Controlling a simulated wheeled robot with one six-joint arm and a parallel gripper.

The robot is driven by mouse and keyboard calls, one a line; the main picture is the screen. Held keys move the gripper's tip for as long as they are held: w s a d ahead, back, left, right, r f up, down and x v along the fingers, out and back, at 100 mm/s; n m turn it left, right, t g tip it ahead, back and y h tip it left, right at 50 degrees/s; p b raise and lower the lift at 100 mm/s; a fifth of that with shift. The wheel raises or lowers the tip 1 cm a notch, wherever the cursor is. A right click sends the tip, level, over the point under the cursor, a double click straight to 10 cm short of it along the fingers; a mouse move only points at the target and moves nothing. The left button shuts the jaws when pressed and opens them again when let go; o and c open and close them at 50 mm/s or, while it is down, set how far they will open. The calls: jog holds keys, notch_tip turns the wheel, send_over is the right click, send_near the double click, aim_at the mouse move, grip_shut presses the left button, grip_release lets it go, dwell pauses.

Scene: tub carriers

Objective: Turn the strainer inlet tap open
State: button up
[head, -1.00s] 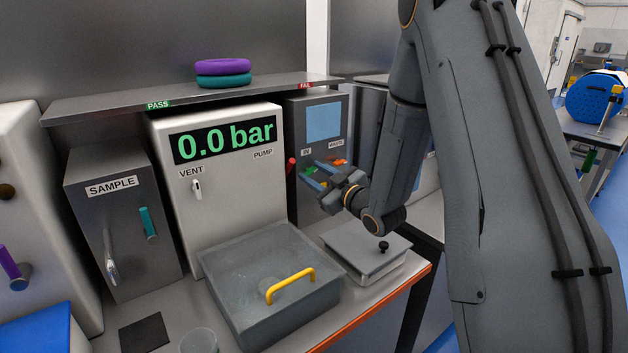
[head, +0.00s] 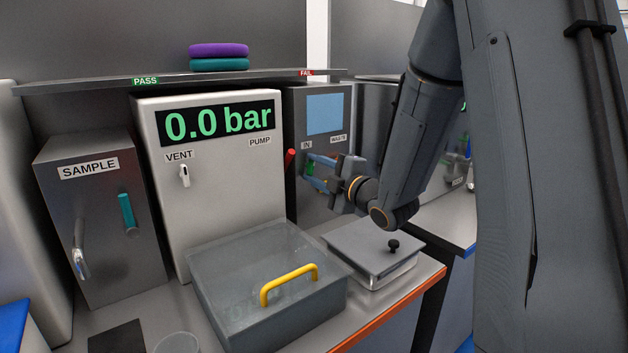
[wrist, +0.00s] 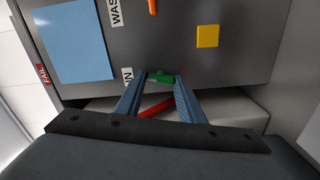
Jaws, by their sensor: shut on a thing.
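The grey strainer cabinet (head: 345,95) has a blue screen and labels IN and WASTE. The inlet tap is the small green handle under IN; it shows in the wrist view (wrist: 160,76). My gripper (head: 309,168) is at the cabinet front, and in the wrist view its two blue fingers (wrist: 162,80) close on the green handle from both sides. In the head view my fingers and wrist hide most of the handle. An orange handle (wrist: 153,6) is by the WASTE label.
A red lever (head: 290,158) on the white pump box (head: 215,205) is close left of my fingers. A lidded tray with a black knob (head: 393,245) lies below my wrist. A grey tub with a yellow handle (head: 290,285) stands left of it.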

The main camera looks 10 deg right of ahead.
jog(key=shift+f+n+b, duration=0.15)
jog(key=shift+n+b, duration=1.05)
jog(key=shift+b, duration=0.05)
jog(key=shift+n, duration=0.3)
jog(key=o, duration=1)
jog(key=shift+o, duration=0.2)
jog(key=v, duration=0.8)
jog(key=shift+b, duration=0.4)
